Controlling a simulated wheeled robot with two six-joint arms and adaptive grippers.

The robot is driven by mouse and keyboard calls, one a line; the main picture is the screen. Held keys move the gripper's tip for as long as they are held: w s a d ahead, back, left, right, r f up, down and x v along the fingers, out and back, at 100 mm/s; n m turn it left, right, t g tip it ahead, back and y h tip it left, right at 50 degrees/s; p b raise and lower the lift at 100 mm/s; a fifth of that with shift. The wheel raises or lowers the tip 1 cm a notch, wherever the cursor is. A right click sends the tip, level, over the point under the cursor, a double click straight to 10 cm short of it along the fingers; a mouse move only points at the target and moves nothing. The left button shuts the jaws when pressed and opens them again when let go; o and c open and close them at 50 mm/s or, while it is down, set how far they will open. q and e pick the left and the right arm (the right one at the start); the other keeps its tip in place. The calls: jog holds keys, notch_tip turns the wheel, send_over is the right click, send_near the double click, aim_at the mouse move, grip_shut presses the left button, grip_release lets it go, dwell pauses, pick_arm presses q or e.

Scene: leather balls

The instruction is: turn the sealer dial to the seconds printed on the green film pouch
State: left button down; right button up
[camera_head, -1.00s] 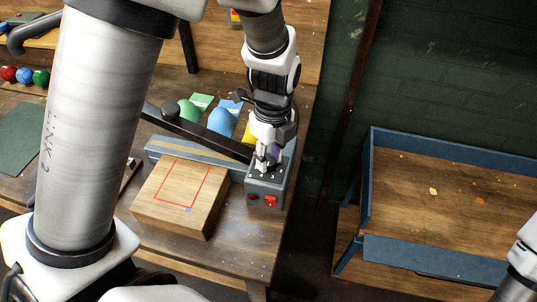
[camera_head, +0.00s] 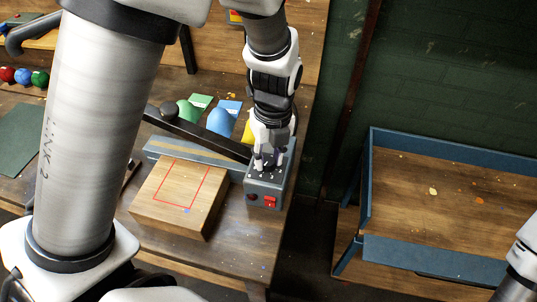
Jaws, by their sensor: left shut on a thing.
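The sealer is a blue-grey machine with a long dark lever arm (camera_head: 195,128) and a control box (camera_head: 268,190) at its right end. The box has a red switch and small marks on its top. My left gripper (camera_head: 267,165) points down onto the top of the box and is shut on the dial, which its fingers mostly hide. The green film pouch (camera_head: 201,101) lies behind the lever, beside a green ball (camera_head: 188,111); its print is too small to read. My right gripper is not clearly visible; only a white arm part shows at the right edge.
A wooden block (camera_head: 180,200) with a red outline stands in front of the sealer. A blue pouch (camera_head: 232,106), a blue ball (camera_head: 220,122) and something yellow (camera_head: 248,132) sit behind the lever. A blue-walled tray (camera_head: 440,252) stands at right, across a gap.

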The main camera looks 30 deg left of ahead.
aim_at(272, 160)
pick_arm(q)
jog(key=shift+s+f, duration=0.1)
jog(key=c, duration=0.8)
grip_release()
jog(key=r, duration=1.2)
jog(key=shift+w+d, duration=0.3)
jog(key=shift+w, duration=0.1)
